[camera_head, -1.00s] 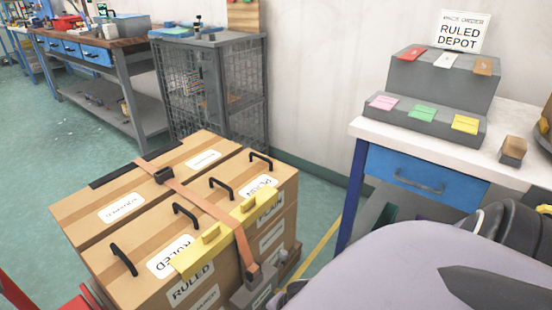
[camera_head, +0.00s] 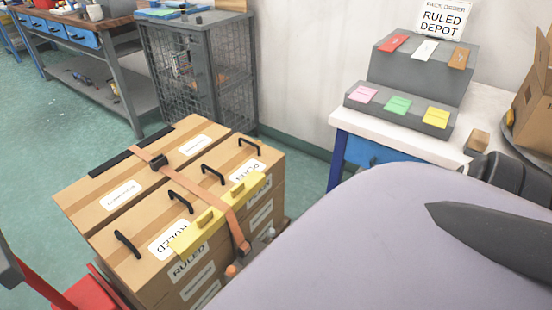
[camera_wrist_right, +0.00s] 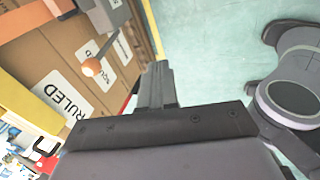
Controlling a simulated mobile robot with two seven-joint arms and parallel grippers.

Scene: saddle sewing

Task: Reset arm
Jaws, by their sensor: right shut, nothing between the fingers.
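My right gripper (camera_wrist_right: 160,88) shows in the right wrist view, with its dark fingers together and nothing between them. It is apart from the cardboard drawer case, which fills the left of that view. In the head view the case (camera_head: 97,228) stands at lower left, with black handles, an orange strap (camera_head: 205,192) and a yellow bar (camera_head: 205,225) across its top edge. A small orange knob (camera_head: 231,270) is at its front right, and it also shows in the right wrist view (camera_wrist_right: 91,67). My lavender arm link hides the lower right of the head view. My left gripper is not in view.
A white-topped bench (camera_head: 350,121) with a grey stepped stand (camera_head: 425,77) of coloured cards is at the right. A wire-mesh cabinet (camera_head: 200,75) and a workbench (camera_head: 100,40) stand behind the case. Green floor (camera_head: 60,135) is clear at the left.

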